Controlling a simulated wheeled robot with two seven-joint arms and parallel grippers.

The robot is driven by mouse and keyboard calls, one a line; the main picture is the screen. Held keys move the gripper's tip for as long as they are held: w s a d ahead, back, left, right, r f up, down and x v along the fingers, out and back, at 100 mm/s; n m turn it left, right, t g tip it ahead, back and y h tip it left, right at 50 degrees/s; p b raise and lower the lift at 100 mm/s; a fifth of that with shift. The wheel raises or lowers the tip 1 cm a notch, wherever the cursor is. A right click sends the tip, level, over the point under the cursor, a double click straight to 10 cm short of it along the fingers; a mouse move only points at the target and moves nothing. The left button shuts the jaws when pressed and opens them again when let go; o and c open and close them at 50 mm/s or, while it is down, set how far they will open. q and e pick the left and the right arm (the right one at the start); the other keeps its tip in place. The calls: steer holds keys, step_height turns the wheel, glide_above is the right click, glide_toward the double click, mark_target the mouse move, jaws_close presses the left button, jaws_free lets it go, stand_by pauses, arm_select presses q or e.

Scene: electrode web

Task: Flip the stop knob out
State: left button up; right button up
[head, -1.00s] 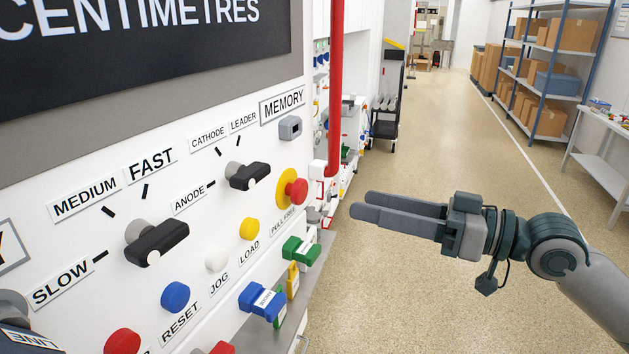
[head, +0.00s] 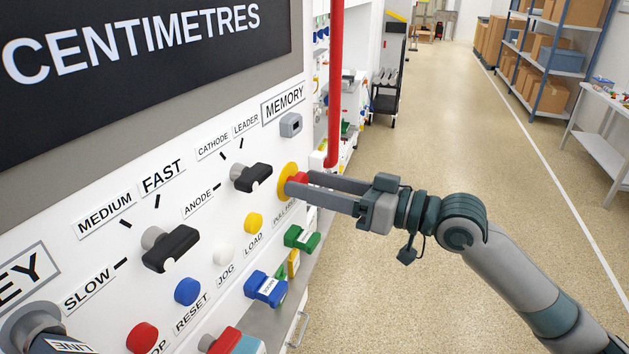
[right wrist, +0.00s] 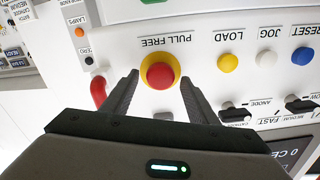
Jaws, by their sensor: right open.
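The red mushroom-shaped stop knob (head: 298,178) sits on a yellow collar (head: 287,176) on the white panel, with a PULL FREE label beside it. The right wrist view shows the red knob (right wrist: 160,75) face on, with its yellow ring around it. My right gripper (head: 300,182) points at the panel, its fingertips at the knob. In the right wrist view the two fingers (right wrist: 160,82) are spread, one on each side of the knob, with gaps showing between. In the head view the fingers partly hide the knob and its label. My left gripper is not in view.
A black selector knob (head: 251,177) and a yellow LOAD button (head: 253,223) are close to the stop knob. Green (head: 302,238) and blue (head: 266,288) blocks stick out below. A red vertical pipe (head: 335,85) stands just beyond.

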steer(key=c, duration=1.3)
steer(key=shift+v, duration=0.75)
jaws_close()
steer(key=shift+a, duration=0.1)
steer(key=o, duration=1.2)
jaws_free()
steer(key=shift+c, duration=0.2)
steer(key=shift+o, duration=0.7)
steer(key=shift+d, duration=0.25)
steer(key=shift+a, duration=0.1)
steer(key=shift+b, duration=0.3)
